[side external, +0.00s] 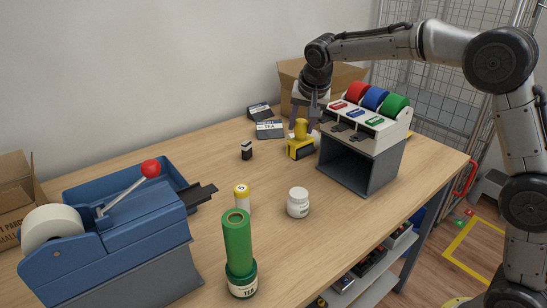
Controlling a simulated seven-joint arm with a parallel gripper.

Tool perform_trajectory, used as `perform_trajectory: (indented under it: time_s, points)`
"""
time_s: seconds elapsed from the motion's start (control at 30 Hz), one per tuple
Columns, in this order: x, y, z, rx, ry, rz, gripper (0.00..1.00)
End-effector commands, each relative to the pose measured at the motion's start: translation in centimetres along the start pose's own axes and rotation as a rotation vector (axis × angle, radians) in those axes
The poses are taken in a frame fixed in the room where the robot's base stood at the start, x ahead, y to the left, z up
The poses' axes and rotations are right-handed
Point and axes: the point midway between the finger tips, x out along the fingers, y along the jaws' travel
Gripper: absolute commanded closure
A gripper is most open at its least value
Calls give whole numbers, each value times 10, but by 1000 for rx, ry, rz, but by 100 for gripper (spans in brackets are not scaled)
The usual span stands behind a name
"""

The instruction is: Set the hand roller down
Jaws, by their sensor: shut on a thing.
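The hand roller (299,149) is a small yellow and black piece with an upright yellow grip. It is upright, at or just above the wooden table, left of the tape dispenser with three rolls. My gripper (302,121) points down from above and is shut on the roller's yellow grip. Its fingers are small in this view and partly hidden. I cannot tell whether the roller's underside touches the table (335,220).
The three-roll dispenser (361,168) stands close on the right. Tea packets (269,130) and a cardboard box (348,77) are behind. A small black-and-white item (246,150), a white jar (298,202), a green tube (237,240) and a blue dispenser (120,235) stand leftward and nearer.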

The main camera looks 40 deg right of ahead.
Motion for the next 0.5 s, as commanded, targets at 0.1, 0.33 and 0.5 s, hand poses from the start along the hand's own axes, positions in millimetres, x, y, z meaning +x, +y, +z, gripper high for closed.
perform_trajectory:
  time_s: [0.1,0.33,0.5]
  points:
    - [22,-15,-11,1,-1,1,100]
    - [56,-42,-31,1,0,-1,100]
    - [94,-54,-33,0,-2,2,100]
